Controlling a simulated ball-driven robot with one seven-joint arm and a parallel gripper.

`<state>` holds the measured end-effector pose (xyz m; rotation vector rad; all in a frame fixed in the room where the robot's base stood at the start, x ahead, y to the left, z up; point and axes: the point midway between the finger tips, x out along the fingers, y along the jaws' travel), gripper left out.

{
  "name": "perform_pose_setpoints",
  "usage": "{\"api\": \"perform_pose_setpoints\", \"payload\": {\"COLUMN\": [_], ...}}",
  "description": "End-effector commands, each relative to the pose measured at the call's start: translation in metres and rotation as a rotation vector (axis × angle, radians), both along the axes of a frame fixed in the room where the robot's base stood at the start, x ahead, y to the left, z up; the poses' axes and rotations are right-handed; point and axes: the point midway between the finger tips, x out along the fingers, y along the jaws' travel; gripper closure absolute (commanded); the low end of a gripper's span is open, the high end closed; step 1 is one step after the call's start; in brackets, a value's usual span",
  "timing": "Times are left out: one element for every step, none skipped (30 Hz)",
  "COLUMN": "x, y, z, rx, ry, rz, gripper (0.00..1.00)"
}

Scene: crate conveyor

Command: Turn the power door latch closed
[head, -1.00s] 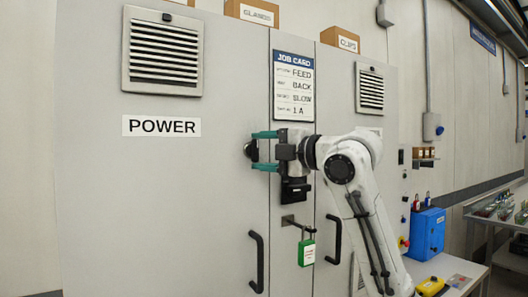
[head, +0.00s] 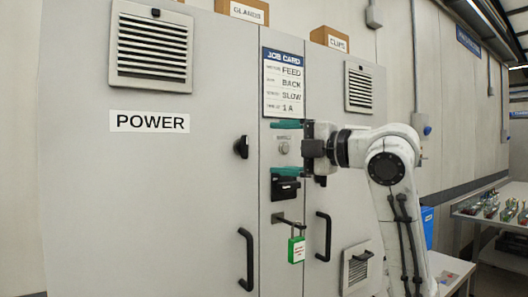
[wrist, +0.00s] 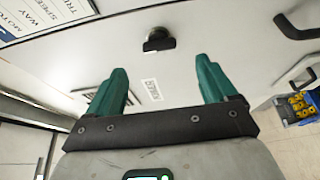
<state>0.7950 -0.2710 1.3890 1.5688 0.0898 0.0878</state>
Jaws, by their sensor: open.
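The power door latch is a small black knob (head: 242,147) on the right edge of the grey door marked POWER (head: 150,122). Its exact turn angle is hard to tell. A black knob that looks like this latch shows beyond my fingers in the wrist view (wrist: 158,40). My gripper (head: 285,148) is open and empty, with its two green fingers one above the other in front of the narrow middle panel. It is to the right of the latch and apart from it. The open fingers also show in the wrist view (wrist: 165,85), with nothing between them.
A job card (head: 284,82) is above my gripper. A black switch (head: 286,187) and a green padlock (head: 296,249) on a hasp are below it. Black door handles (head: 247,260) (head: 324,237) stick out on both sides. A work table (head: 490,209) stands at right.

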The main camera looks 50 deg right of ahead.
Motion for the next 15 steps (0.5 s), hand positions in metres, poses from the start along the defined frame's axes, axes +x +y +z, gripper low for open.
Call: {"api": "perform_pose_setpoints", "payload": {"x": [-0.009, -0.012, -0.017, -0.02, -0.023, -0.025, -0.027, -0.028, -0.029, -0.03, -0.03, -0.03, -0.03, -0.03, -0.03], "y": [-0.001, -0.002, -0.002, -0.003, -0.003, -0.003, -0.003, -0.003, -0.003, -0.003, -0.003, -0.003, -0.003, -0.003, -0.003], "z": [-0.001, -0.001, -0.001, -0.001, -0.001, 0.0, 0.0, 0.0, 0.0, 0.0, 0.0, 0.0, 0.0, 0.0, 0.0], "rx": [-0.001, 0.0, 0.0, 0.0, 0.0, 0.0, 0.0, 0.0, 0.0, 0.0, 0.0, 0.001, 0.001, 0.001, 0.001], "ry": [-0.003, -0.002, 0.0, 0.0, -0.001, -0.001, -0.001, -0.001, 0.0, 0.0, 0.001, 0.001, 0.001, 0.001, 0.001], "rz": [-0.002, -0.002, -0.001, -0.001, -0.001, -0.001, 0.0, 0.0, 0.001, 0.001, 0.001, 0.001, 0.001, 0.001, 0.001], "gripper": [0.15, 0.15, 0.15, 0.15, 0.15, 0.15, 0.15, 0.15, 0.15, 0.15, 0.15, 0.15, 0.15, 0.15, 0.15]}}
